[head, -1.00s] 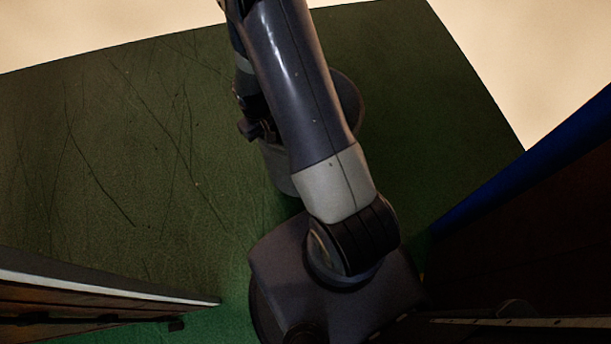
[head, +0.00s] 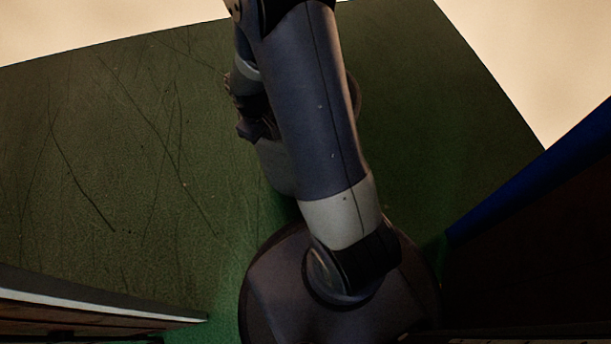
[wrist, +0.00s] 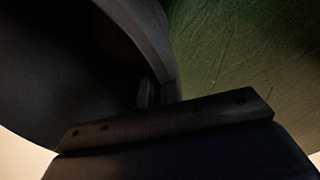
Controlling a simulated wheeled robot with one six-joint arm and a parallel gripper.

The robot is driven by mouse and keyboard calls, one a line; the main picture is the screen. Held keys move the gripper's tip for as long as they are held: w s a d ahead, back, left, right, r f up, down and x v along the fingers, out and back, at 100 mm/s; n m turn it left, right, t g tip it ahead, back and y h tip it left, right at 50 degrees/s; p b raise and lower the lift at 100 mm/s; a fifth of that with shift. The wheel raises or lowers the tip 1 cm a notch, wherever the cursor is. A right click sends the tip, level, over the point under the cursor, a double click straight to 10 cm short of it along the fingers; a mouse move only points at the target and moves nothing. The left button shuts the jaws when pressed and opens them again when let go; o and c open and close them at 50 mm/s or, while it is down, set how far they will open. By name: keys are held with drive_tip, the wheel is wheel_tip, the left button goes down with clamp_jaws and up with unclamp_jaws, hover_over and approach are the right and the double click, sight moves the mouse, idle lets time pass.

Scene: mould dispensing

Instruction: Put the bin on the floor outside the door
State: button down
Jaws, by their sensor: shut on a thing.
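The grey round bin (head: 276,168) is mostly hidden behind my arm in the head view; its lower left side shows, and a bit of its rim shows right of the arm. In the wrist view its curved rim (wrist: 150,38) and dark inside (wrist: 60,60) fill the upper left. My gripper (wrist: 148,94) is shut on the bin's rim. The green floor shows around the bin; whether its base touches the floor is not clear. No whole door shows.
A wood panel with a pale edge (head: 95,307) is at lower left, and a dark panel with a blue edge (head: 530,180) is at right. Open green floor (head: 110,150) lies ahead and left, ending at a pale area beyond.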

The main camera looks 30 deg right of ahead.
drive_tip(key=shift+f+b, duration=0.75)
drive_tip(key=b, duration=0.5)
hover_over(272, 164)
wheel_tip(272, 164, down, 10)
drive_tip(key=shift+s+a+r+p, duration=0.2)
drive_tip(key=shift+a+r+p, duration=0.05)
drive_tip(key=shift+p, duration=0.05)
drive_tip(key=c, duration=2)
unclamp_jaws()
drive_tip(key=shift+s+f, duration=0.15)
drive_tip(key=o, duration=0.4)
wheel_tip(272, 164, up, 12)
drive_tip(key=a+p, duration=0.1)
drive_tip(key=p, duration=0.4)
drive_tip(key=shift+s+a, duration=0.15)
drive_tip(key=shift+s, duration=0.2)
